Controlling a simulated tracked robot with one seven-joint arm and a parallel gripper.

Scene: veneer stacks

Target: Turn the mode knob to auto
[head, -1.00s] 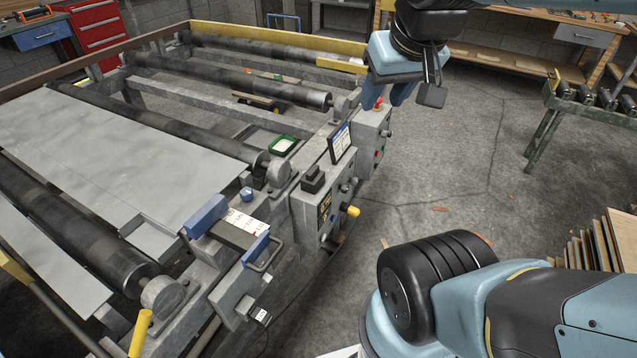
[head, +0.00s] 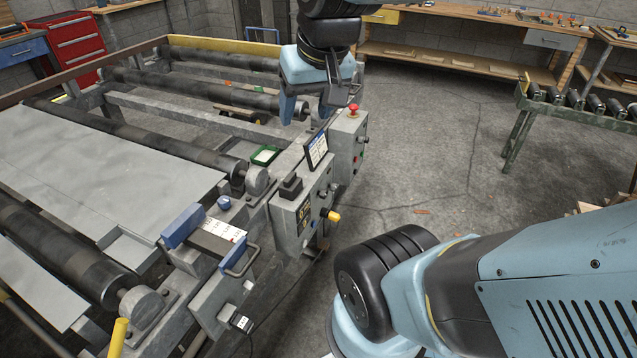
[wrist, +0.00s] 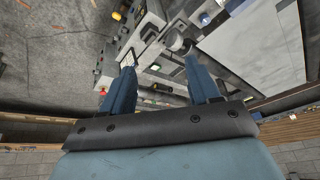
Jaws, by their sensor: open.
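The yellow knob also shows near the top of the wrist view (wrist: 117,16). A black block-shaped control (head: 291,187) sits on top of the box. The lettering is too small to read, so I cannot tell which control is the mode knob. My gripper (head: 304,112) is open and empty, fingers pointing down, above and behind the box. Its two blue fingers (wrist: 160,72) are spread in the wrist view, touching nothing.
A second grey box (head: 346,150) with a red mushroom button (head: 353,109) stands just right of my gripper. A tilted display (head: 316,149) stands between the boxes.

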